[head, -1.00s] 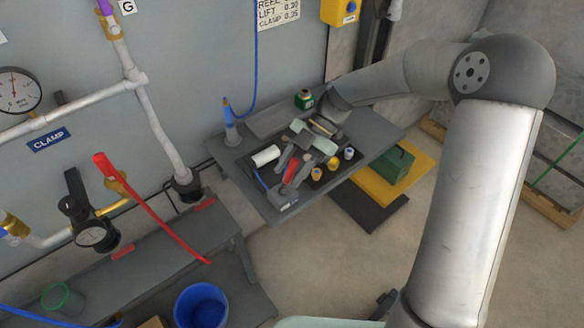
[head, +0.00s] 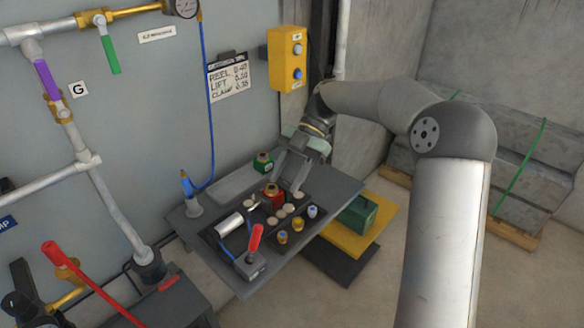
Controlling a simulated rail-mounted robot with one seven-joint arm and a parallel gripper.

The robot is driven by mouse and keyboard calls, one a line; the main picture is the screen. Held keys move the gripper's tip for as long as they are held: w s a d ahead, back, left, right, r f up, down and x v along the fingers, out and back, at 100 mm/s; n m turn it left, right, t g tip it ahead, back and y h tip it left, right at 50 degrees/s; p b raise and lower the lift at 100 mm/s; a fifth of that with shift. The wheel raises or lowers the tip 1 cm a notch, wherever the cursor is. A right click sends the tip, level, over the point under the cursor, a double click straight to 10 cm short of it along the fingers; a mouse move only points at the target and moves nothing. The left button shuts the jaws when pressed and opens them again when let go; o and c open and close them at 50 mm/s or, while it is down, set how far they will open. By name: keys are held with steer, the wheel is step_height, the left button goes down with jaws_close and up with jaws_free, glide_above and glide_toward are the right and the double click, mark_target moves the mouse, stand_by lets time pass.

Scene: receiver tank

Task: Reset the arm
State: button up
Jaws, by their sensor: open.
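My gripper (head: 289,178) hangs over the back right part of the workbench (head: 335,188) in the head view, its two fingers pointing down and apart with nothing seen between them. My arm reaches in from the right, bent at a rounded elbow. A red jar (head: 271,194) stands just left of and below the fingers. Whether a fingertip touches anything on the bench cannot be told.
On the bench are a green jar (head: 263,163), a white cylinder (head: 229,225), a red-handled device (head: 251,262), several pale discs and small bottles. A yellow button box (head: 288,60) hangs behind. A green box (head: 357,214) sits right.

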steer(key=shift+v, duration=1.05)
steer(key=s+d+f+m+t+h+p, duration=0.1)
steer(key=s+d+m+t+h, duration=0.1)
steer(key=s+m, duration=0.6)
steer(key=s+d+f+m+t+h, duration=0.2)
steer(key=s+d+m+t, duration=0.1)
steer(key=s+m, duration=0.6)
steer(key=s+d+f+m+t+h+p, duration=0.1)
steer(key=s+d+m, duration=0.3)
steer(key=s+m, duration=0.5)
steer(key=shift+d+f+m+t+h+p, duration=0.35)
steer(key=shift+f+m+t+h, duration=0.35)
steer(key=shift+m, duration=0.4)
steer(key=shift+s+r, duration=0.1)
steer(key=shift+r, duration=0.05)
